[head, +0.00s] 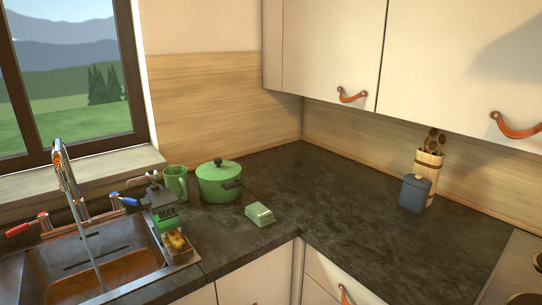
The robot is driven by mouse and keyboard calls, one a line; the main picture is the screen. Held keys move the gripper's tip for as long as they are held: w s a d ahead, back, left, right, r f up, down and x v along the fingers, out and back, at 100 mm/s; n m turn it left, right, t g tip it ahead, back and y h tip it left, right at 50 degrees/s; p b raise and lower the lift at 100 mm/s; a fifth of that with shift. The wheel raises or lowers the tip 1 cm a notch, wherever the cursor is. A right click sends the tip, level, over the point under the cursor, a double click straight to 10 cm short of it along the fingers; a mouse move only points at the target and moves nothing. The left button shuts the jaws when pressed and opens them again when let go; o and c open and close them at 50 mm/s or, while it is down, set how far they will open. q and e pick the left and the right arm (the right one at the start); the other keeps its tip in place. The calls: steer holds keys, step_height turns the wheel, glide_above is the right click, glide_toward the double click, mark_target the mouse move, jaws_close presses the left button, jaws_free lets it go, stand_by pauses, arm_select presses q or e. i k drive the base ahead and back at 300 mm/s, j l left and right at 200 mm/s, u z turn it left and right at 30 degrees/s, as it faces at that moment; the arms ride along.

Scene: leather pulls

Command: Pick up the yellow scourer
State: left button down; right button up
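The yellow scourer (177,240) is small in the head view. It sits at the right edge of the sink, in front of a dark bottle with a green label (165,217). It appears to rest on a small holder or tray, though the detail is too small to be sure. Neither my left nor my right gripper shows in this view.
The sink (125,236) has a tall tap (70,185) with water running. A green mug (176,183), a green lidded pot (219,181) and a green block-like item (260,215) stand nearby. A blue jar (414,193) stands right. The counter (340,215) between is clear.

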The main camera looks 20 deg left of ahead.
mark_target(177, 245)
steer(key=u, duration=1.55)
